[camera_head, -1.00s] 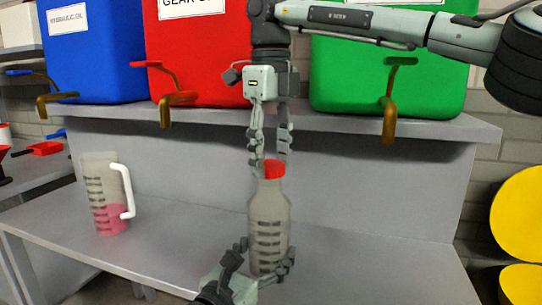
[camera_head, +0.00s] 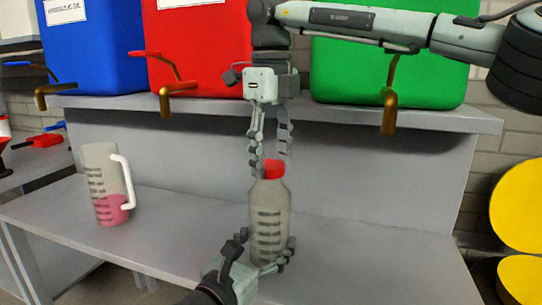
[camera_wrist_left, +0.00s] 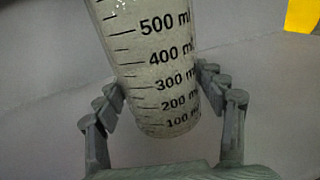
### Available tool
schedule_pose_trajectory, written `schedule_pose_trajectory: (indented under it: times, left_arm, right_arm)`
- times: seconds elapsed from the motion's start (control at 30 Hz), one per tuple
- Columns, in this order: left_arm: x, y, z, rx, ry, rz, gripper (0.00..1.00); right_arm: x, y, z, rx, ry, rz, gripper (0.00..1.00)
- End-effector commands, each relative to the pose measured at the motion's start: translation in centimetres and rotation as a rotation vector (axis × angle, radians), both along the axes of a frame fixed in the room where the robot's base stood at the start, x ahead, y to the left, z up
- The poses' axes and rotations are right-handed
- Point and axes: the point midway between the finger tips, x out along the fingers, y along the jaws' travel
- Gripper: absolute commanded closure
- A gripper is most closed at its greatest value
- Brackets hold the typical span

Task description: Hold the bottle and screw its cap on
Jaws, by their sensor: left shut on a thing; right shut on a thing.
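The bottle (camera_head: 269,215) is translucent grey with volume marks and stands upright at the front of the grey bench. My left gripper (camera_head: 271,254) is shut around its lower part. The left wrist view shows the bottle (camera_wrist_left: 155,75) between the two fingers of that gripper (camera_wrist_left: 165,105). The red cap (camera_head: 273,169) sits at the top of the bottle, at its neck. My right gripper (camera_head: 270,158) points down from above and is shut on the cap, with a finger on each side. The fingers partly hide the cap, so I cannot tell how far it is screwed down.
A clear jug (camera_head: 107,190) with pink liquid and a white handle stands left on the bench (camera_head: 180,233). Blue (camera_head: 95,50), red (camera_head: 195,45) and green (camera_head: 350,70) containers with brown taps line the shelf behind. The bench right of the bottle is clear.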

Motion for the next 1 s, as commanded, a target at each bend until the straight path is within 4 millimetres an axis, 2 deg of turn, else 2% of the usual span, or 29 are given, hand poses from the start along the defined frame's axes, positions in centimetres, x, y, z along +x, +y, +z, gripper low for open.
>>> schedule_pose_trajectory:
  times: [0.5,0.53,0.7,1.0]
  left_arm:
    - [0.0,0.0,0.03,0.0,-0.001,0.0,0.82]
    - [0.0,0.0,0.03,0.0,-0.001,0.0,1.0]
    - [0.0,-0.01,0.03,0.0,-0.001,0.0,1.0]
    - [0.0,0.0,0.05,0.0,-0.001,0.0,1.0]
  right_arm:
    - [0.0,-0.02,-1.09,0.001,0.001,0.0,0.64]
    - [0.0,-0.02,-1.11,0.001,0.001,0.0,0.52]
    - [0.01,-0.02,-1.08,0.001,0.001,0.0,0.32]
    - [0.02,-0.01,-0.87,0.001,-0.001,0.0,0.32]
